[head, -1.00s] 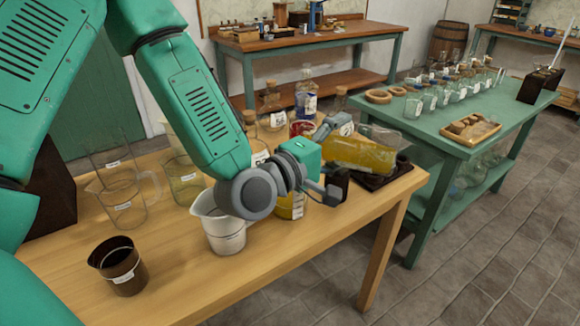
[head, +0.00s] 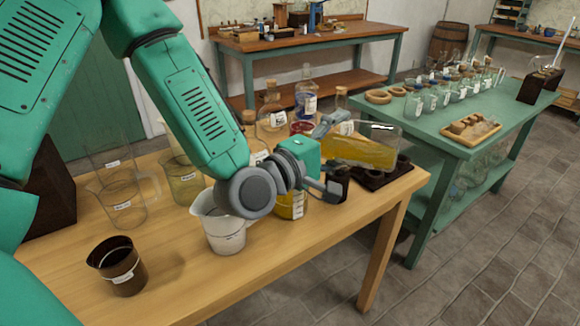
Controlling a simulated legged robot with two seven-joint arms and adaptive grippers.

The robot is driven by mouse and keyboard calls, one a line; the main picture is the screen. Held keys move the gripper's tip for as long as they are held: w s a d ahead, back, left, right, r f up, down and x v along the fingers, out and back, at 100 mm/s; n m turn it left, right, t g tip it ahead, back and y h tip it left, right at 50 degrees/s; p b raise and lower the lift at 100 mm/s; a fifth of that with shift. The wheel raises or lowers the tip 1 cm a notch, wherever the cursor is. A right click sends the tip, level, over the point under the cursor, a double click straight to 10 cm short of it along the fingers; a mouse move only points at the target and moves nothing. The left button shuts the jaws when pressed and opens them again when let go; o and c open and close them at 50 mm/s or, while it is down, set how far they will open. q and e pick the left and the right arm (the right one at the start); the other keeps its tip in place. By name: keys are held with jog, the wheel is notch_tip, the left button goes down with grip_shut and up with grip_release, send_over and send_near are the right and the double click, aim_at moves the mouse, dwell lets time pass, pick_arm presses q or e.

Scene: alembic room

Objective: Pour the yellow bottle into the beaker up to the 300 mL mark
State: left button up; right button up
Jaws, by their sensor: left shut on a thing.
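My left gripper (head: 332,158) is shut on the yellow bottle (head: 372,152), a clear glass vessel with yellow liquid. The bottle lies nearly sideways above the right end of the wooden table, and its mouth is hidden behind my gripper. A beaker (head: 291,206) with yellow liquid and a white label stands below and left of the bottle, mostly covered by my arm and gripper. Its liquid level against the marks cannot be read, and no stream shows. My right gripper is out of view.
A white jug (head: 223,232), a brown beaker (head: 118,266) and empty glass beakers (head: 122,203) stand on the wooden table (head: 190,295). Corked bottles (head: 271,116) stand behind my arm. A dark tray (head: 385,174) lies under the bottle. A green table (head: 460,150) is at right.

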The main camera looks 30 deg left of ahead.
pick_arm(q)
jog(key=shift+r+n, duration=0.3)
dwell(0.8)
